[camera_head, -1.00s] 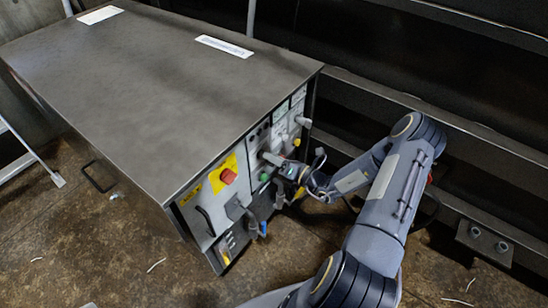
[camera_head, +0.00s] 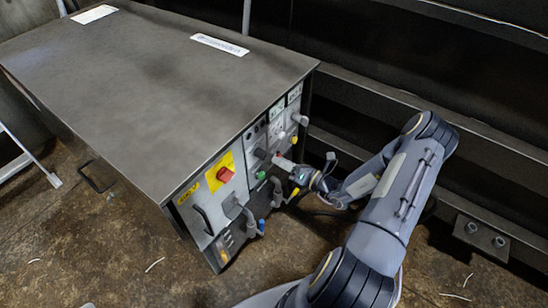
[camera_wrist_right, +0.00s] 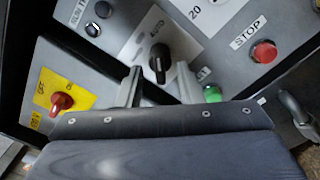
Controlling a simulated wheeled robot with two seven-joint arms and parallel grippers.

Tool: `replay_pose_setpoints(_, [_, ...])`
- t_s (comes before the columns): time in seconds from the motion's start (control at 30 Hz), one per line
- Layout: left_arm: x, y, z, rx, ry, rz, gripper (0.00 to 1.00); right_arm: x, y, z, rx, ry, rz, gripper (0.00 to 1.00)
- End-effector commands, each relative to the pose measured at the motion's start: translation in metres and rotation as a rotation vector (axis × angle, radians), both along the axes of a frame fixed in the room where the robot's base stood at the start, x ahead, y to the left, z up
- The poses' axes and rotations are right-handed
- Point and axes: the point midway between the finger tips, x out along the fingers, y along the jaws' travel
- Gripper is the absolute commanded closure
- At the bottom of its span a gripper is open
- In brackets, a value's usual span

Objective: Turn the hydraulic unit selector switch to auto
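The black selector switch (camera_wrist_right: 158,63) sits on a pale plate of the control panel, with a partly legible label that seems to read AUTO (camera_wrist_right: 157,29) just above it. Its handle looks roughly lengthwise up and down in the wrist view; which mark it points to I cannot tell. My right gripper (camera_wrist_right: 158,88) is open, its two fingers apart on either side of the switch's line, with nothing between them that I can see held. In the head view the switch (camera_head: 260,154) shows as a dark knob, and my right gripper (camera_head: 284,163) is just right of it, apart from it. My left gripper is not in view.
Close around the switch are a green button (camera_wrist_right: 212,93), a red STOP button (camera_wrist_right: 264,52) and a red knob on yellow (camera_wrist_right: 61,103). Handles and hoses (camera_head: 250,222) stick out of the lower panel. A dark metal frame (camera_head: 400,110) stands behind my right arm.

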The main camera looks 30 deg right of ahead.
Motion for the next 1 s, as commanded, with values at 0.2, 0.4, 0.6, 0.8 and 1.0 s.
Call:
replay_pose_setpoints(0.2, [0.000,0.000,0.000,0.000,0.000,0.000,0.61,-0.025,-0.011,0.000,0.001,0.000,-0.001,0.66])
replay_pose_setpoints(0.4, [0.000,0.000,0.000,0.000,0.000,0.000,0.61,-0.029,-0.012,0.000,0.001,0.000,0.001,0.66])
replay_pose_setpoints(0.6, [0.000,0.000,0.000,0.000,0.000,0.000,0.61,-0.029,-0.012,0.000,0.000,-0.001,0.001,0.66])
replay_pose_setpoints(0.8, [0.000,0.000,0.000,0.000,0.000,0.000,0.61,-0.029,-0.012,0.001,-0.001,-0.001,0.002,0.66])
replay_pose_setpoints(1.0, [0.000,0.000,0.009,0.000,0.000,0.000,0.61,-0.025,0.017,0.047,-0.160,-0.067,0.164,0.66])
